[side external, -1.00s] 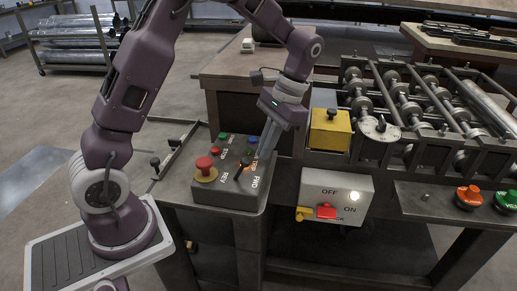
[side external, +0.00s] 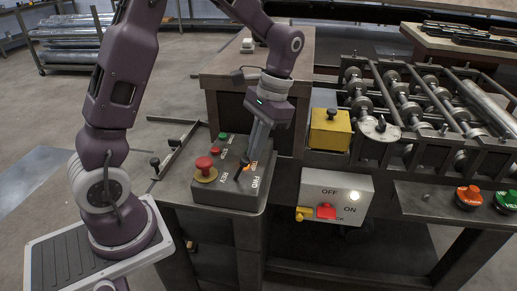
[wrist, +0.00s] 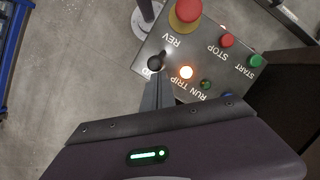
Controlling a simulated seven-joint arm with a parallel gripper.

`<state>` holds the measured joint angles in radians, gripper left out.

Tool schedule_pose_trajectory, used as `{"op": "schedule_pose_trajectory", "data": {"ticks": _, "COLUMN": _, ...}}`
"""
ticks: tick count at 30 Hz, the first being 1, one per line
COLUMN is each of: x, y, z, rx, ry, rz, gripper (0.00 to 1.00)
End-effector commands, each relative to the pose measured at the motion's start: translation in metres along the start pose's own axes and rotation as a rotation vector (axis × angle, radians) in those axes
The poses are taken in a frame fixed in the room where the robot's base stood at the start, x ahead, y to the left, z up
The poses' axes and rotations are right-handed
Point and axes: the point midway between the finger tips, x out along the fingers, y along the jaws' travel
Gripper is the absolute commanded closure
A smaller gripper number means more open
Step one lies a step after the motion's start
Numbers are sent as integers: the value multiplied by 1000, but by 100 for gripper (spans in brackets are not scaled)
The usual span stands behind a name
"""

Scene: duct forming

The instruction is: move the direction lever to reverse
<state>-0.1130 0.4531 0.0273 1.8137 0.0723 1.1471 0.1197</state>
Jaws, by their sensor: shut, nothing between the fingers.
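The direction lever has a black round knob (wrist: 155,63) in the wrist view, between the REV word and the partly covered FWD word. Its exact setting is hard to tell. The lever stands on the grey control box (side external: 225,194), which has REV at left and FWD at right in the side view. My gripper (side external: 246,161) is shut and empty, pointing down over the box right at the lever. In the wrist view my fingertips (wrist: 157,77) are just below the knob and cover part of the FWD word. Whether they touch the knob is unclear.
A red mushroom button (side external: 205,165) stands left on the box. A white OFF/ON box (side external: 335,195) and yellow box (side external: 330,130) stand to the right.

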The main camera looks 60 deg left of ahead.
Motion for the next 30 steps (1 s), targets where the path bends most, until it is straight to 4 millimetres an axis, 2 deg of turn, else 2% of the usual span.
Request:
{"op": "schedule_pose_trajectory", "data": {"ticks": 8, "x": -2, "y": -5, "z": 7, "rx": 11, "ry": 57, "rz": 56, "gripper": 100}}
{"op": "schedule_pose_trajectory", "data": {"ticks": 18, "x": -3, "y": -23, "z": 26, "rx": 49, "ry": 236, "rz": 219, "gripper": 100}}
{"op": "schedule_pose_trajectory", "data": {"ticks": 24, "x": -1, "y": -33, "z": 37, "rx": 54, "ry": 232, "rz": 215, "gripper": 100}}
{"op": "schedule_pose_trajectory", "data": {"ticks": 30, "x": -1, "y": -32, "z": 36, "rx": 55, "ry": 231, "rz": 215, "gripper": 100}}
